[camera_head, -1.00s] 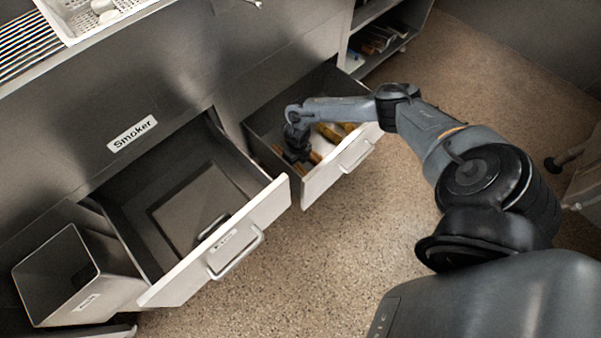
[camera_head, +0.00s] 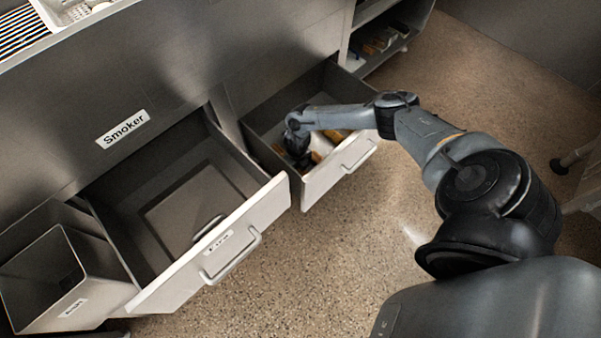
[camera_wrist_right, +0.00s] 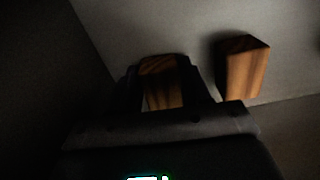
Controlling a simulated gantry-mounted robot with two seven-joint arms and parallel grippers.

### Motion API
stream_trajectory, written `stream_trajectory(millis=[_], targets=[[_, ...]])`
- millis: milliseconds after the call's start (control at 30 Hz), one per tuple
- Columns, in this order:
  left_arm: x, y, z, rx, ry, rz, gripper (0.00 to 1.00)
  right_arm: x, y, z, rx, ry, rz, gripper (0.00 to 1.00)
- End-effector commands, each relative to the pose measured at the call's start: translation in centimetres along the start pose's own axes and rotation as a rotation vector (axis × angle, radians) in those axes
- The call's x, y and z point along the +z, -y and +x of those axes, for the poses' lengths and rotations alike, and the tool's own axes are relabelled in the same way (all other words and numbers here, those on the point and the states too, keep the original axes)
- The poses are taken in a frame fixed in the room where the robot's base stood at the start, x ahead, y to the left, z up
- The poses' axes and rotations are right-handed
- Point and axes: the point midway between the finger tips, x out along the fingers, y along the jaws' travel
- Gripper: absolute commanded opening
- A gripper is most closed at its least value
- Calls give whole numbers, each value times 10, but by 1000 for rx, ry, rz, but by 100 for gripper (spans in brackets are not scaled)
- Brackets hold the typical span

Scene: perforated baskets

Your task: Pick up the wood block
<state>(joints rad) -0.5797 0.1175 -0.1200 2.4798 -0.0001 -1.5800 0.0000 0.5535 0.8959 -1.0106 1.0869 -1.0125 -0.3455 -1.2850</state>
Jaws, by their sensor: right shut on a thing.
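My right gripper (camera_head: 300,158) reaches down into the right open drawer (camera_head: 262,125) in the head view. In the right wrist view the right gripper (camera_wrist_right: 163,90) is shut on a dark-grained wood block (camera_wrist_right: 162,76), which sits between its two fingers. A second wood block (camera_wrist_right: 246,70) stands apart, to the right of the fingers. In the head view the blocks near the gripper are small and partly hidden by it. My left gripper does not show.
A second open drawer (camera_head: 250,208), with a handle on its front, is at left. A metal bin (camera_head: 40,285) stands left of it. A white perforated basket (camera_head: 62,12) is on the counter at top left. Shelves (camera_head: 385,40) are at the back. Speckled floor is clear in front.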

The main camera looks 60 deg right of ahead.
Motion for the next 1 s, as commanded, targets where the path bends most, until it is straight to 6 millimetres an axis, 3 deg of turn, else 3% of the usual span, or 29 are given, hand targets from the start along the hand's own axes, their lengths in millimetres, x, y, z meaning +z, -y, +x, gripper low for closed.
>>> stream_trajectory(millis=[67, 367, 567, 767, 1000], targets=[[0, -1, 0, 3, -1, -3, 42, 0, 0, 0, 0, -1, 0, 16], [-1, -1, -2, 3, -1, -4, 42, 0, 0, -2, 0, 0, 0, 16], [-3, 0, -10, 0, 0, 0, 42, 0, 0, -14, -1, 1, 0, 16], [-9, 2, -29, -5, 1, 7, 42, 0, 0, -41, 0, 1, -1, 16], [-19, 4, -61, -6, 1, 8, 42, 1, 1, -89, -1, 2, -1, 16]])
